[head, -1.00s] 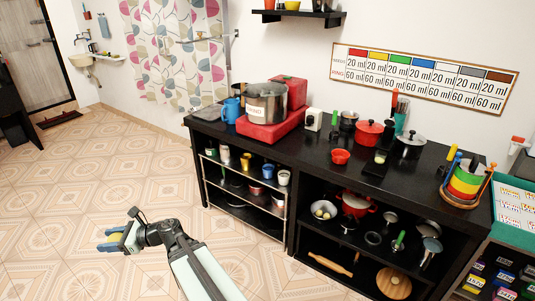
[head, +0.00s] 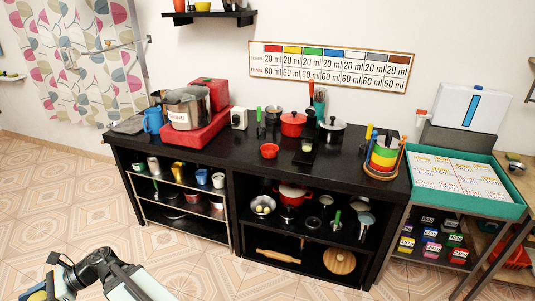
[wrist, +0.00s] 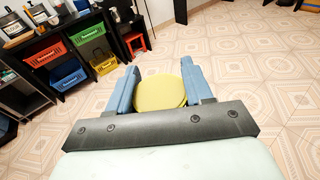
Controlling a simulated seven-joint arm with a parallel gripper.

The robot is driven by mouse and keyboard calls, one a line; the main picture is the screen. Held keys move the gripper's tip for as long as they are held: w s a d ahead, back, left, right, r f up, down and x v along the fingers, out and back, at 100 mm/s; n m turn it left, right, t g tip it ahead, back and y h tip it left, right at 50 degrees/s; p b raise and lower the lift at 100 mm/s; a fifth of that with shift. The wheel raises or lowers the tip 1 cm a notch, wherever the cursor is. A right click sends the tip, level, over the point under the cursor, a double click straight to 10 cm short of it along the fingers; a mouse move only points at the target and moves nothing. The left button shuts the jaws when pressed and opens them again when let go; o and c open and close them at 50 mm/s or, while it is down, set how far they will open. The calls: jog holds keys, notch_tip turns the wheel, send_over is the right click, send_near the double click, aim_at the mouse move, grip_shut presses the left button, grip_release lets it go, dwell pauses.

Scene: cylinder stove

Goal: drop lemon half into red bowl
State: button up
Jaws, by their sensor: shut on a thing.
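My gripper (wrist: 160,85) is shut on the lemon half (wrist: 160,92), a yellow round piece between its two blue fingers in the wrist view.
On the black counter (head: 215,160) stand a large steel pot (head: 186,107) on a red stove (head: 198,137), a blue jug (head: 153,120), a red lidded pot (head: 293,124) and a lidded pan (head: 332,131). Stacked coloured bowls (head: 384,153) stand at the right. The floor before the counter is clear.

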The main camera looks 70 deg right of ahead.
dwell(0.5)
jog(key=s+d+r+m+t+h, duration=0.1)
jog(key=s+d+m+t+h, duration=0.15)
jog(key=d, duration=1.05)
jog(key=s+d+r+m+t+h, duration=0.1)
jog(key=s+d+m+h, duration=0.15)
jog(key=d, duration=1.05)
jog(key=s+d+r+m+t+h, duration=0.2)
jog(key=d+h, duration=0.1)
jog(key=d, duration=1.1)
jog(key=s+d+r+m+h, duration=0.25)
jog(key=s+d, duration=0.45)
jog(key=d, duration=0.8)
jog(key=s+d+r+m+h, duration=0.15)
jog(key=s+d+h, duration=0.25)
jog(key=s+d, duration=0.7)
jog(key=s+d+r+m+h, duration=0.1)
jog(key=s+d+m+h, duration=0.25)
jog(key=d, duration=1.45)
jog(key=s+d+r+m+g+h, duration=0.1)
jog(key=s+d+m+g+h, duration=0.2)
jog(key=d, duration=1.1)
jog(key=shift+m+t+h, duration=0.25)
jog(key=shift+t+h, duration=0.3)
jog(key=shift+h, duration=0.35)
notch_tip(320, 180, down, 6)
jog(key=shift+w+a+r, duration=0.1)
jog(key=o, duration=1.2)
